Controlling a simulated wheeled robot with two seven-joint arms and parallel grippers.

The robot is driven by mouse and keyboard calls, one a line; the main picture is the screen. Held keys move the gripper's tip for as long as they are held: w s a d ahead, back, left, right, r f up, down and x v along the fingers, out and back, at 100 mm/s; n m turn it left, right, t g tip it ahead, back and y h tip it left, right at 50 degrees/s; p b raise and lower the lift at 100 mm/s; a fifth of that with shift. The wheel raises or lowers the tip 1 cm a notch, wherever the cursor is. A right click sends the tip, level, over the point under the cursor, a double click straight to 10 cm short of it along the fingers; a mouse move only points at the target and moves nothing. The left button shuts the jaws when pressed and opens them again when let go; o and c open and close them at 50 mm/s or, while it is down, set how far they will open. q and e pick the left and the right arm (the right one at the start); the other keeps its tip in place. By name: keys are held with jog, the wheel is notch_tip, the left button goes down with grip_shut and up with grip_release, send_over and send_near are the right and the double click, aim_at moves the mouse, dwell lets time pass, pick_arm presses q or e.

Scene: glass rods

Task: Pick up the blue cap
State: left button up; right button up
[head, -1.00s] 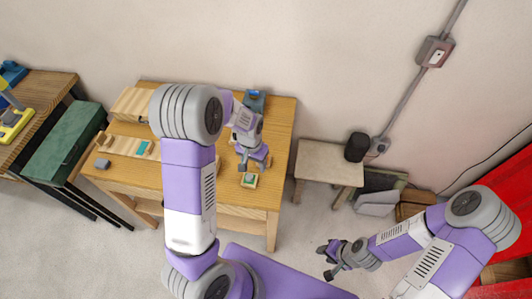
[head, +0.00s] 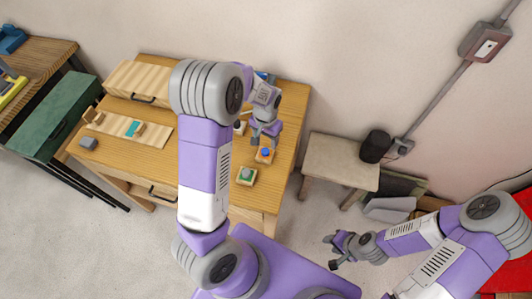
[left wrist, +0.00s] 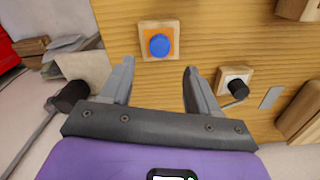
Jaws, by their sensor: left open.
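The blue cap (head: 266,152) sits on a small wooden block with an orange top (head: 261,159), near the right side of the wooden table. In the left wrist view the round blue cap (left wrist: 159,45) lies on the orange square of its block (left wrist: 145,54), just beyond the fingertips and roughly centred between them. My left gripper (left wrist: 160,66) is open and empty, pointing down at the table, apart from the cap. In the head view, my left gripper (head: 264,138) is just behind the cap. My right gripper (head: 332,252) is open and empty, off the table to the right.
A white-topped block (left wrist: 237,80) with a dark knob is right of the cap in the wrist view. A small stool (head: 338,162) with a black cylinder (head: 376,146) stands right of the table.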

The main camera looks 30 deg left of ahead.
aim_at(266, 150)
pick_arm(q)
notch_tip(266, 150, down, 6)
jog(key=shift+s, duration=0.15)
jog(key=c, duration=1.1)
